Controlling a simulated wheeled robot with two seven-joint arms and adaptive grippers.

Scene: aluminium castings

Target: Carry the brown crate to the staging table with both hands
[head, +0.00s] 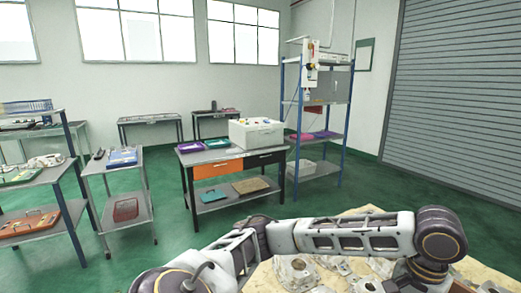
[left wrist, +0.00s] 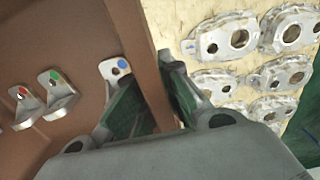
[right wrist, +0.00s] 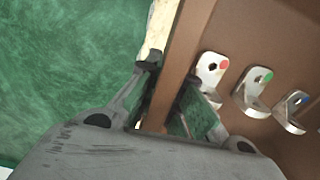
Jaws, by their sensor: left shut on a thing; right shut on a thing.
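The brown crate (left wrist: 52,50) shows in both wrist views; it also shows in the right wrist view (right wrist: 256,35). My left gripper (left wrist: 150,88) is shut on one crate wall, with a finger on each side. My right gripper (right wrist: 170,80) is shut on another stretch of wall. Metal brackets with red, green and blue dots, such as the green-dotted one (left wrist: 57,90), are inside the crate. I cannot make out the crate or either gripper in the head view. I cannot tell which table is the staging table.
A light wooden surface (head: 372,213) with metal castings (head: 297,268) lies close in front. Further off stand a workbench (head: 188,160) with an orange drawer and a white box (head: 257,133), a blue-post rack (head: 345,135), and shelves at left. Green floor (head: 400,190) is open at right.

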